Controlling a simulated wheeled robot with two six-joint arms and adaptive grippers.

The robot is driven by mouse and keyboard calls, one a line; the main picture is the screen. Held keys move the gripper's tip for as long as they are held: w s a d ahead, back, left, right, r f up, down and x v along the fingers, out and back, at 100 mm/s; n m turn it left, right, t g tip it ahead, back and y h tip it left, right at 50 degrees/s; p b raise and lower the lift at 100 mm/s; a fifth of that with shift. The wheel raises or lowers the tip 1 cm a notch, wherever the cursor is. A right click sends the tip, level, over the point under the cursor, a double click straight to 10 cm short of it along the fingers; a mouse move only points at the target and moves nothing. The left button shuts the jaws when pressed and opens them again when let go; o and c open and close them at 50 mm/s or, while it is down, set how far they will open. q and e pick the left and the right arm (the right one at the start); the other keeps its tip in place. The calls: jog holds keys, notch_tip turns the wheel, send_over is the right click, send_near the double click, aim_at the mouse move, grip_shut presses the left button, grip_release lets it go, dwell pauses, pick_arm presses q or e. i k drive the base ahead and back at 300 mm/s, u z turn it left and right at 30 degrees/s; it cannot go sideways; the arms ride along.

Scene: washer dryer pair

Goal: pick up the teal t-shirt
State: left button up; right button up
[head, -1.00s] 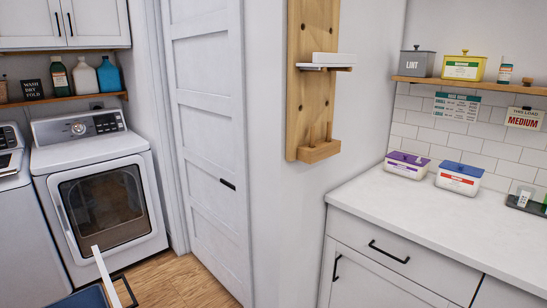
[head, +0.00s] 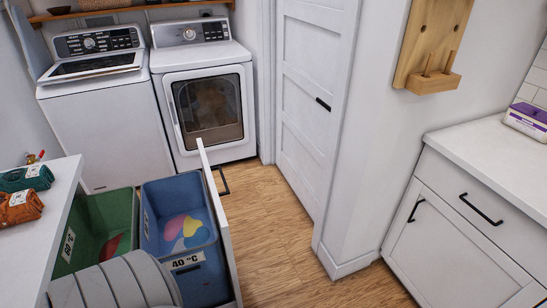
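A folded teal cloth bundle (head: 26,178) with a white label lies on the white counter (head: 57,195) at the left edge of the head view. I cannot confirm from its folded shape that it is a t-shirt. A similar rust-orange bundle (head: 20,206) lies just in front of it. Neither of my grippers shows in the view, so nothing is seen touching the teal bundle.
A pulled-out drawer holds a green bin (head: 75,210) and a blue bin (head: 190,265) marked 40 °C, with coloured cloth inside. Its white front panel (head: 215,215) stands upright. A washer (head: 100,125) and dryer (head: 212,105) stand behind. Wood floor (head: 265,215) is clear.

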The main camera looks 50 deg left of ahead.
aim_at(38, 177)
jog(key=z, duration=0.7)
jog(key=i, duration=1.05)
jog(key=u, duration=3.7)
jog(key=k, duration=0.45)
jog(key=u, duration=1.1)
jog(key=i, duration=1.5)
jog(key=z, duration=0.85)
